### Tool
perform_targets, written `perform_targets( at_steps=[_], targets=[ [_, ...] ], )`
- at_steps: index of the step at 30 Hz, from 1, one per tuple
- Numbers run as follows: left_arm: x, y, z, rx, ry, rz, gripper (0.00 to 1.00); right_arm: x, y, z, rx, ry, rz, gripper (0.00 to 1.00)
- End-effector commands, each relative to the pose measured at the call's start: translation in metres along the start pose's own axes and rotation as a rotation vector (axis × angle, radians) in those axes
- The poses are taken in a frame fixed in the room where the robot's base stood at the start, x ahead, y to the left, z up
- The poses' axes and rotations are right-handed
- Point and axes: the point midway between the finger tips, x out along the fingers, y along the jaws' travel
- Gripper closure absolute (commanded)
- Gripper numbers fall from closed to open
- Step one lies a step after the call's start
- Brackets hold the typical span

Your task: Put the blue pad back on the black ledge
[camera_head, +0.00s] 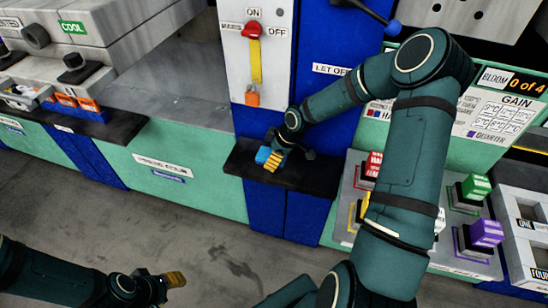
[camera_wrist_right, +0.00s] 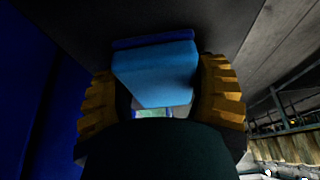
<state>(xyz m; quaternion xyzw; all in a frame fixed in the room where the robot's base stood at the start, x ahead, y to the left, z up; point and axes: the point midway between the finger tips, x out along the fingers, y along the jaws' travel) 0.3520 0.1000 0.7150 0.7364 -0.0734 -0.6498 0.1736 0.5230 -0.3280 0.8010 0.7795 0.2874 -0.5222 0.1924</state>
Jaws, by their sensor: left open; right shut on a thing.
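The blue pad (camera_head: 262,155) is between the yellow fingers of my right gripper (camera_head: 272,161), at the black ledge (camera_head: 318,181) on the blue panel. In the right wrist view, the pad (camera_wrist_right: 157,72) fills the space between the two ridged fingers of my right gripper (camera_wrist_right: 160,95), which is shut on it. A dark surface lies close behind the pad there. I cannot tell whether the pad touches the ledge. My left gripper (camera_head: 174,280) is open and empty above the floor at the lower left.
Above the ledge is a white panel with a red knob (camera_head: 252,29) and an orange padlock (camera_head: 252,96). Red, green and purple buttons stand on a console (camera_head: 430,245) to the right. A dark strip (camera_head: 115,128) runs along the left. The grey floor (camera_head: 215,250) is open.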

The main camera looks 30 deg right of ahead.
Motion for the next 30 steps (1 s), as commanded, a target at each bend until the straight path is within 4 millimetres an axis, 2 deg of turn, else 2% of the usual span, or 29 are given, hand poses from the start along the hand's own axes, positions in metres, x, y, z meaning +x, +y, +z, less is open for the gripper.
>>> perform_targets(
  at_steps=[8, 9, 11, 23, 26, 30],
  targets=[
    [0.001, 0.0, 0.0, 0.0, 0.001, 0.0, 0.53, 0.002, 0.0, 0.001, -0.001, 0.0, 0.0, 0.79],
    [0.001, 0.0, 0.0, 0.0, 0.001, 0.0, 0.53, 0.001, 0.0, 0.001, -0.001, 0.0, 0.001, 0.25],
    [0.0, 0.0, 0.0, 0.0, 0.001, 0.0, 0.53, 0.001, 0.0, 0.0, -0.001, 0.0, 0.001, 0.04],
    [-0.003, 0.001, 0.0, 0.0, 0.0, 0.0, 0.53, -0.004, 0.0, -0.001, 0.0, 0.0, 0.001, 0.04],
    [-0.007, 0.003, 0.0, 0.0, -0.002, 0.0, 0.53, -0.017, 0.001, -0.001, 0.001, 0.0, 0.003, 0.04],
    [-0.017, 0.006, 0.001, -0.001, -0.007, 0.0, 0.53, -0.045, 0.001, -0.001, 0.003, 0.0, 0.005, 0.04]
  ],
)
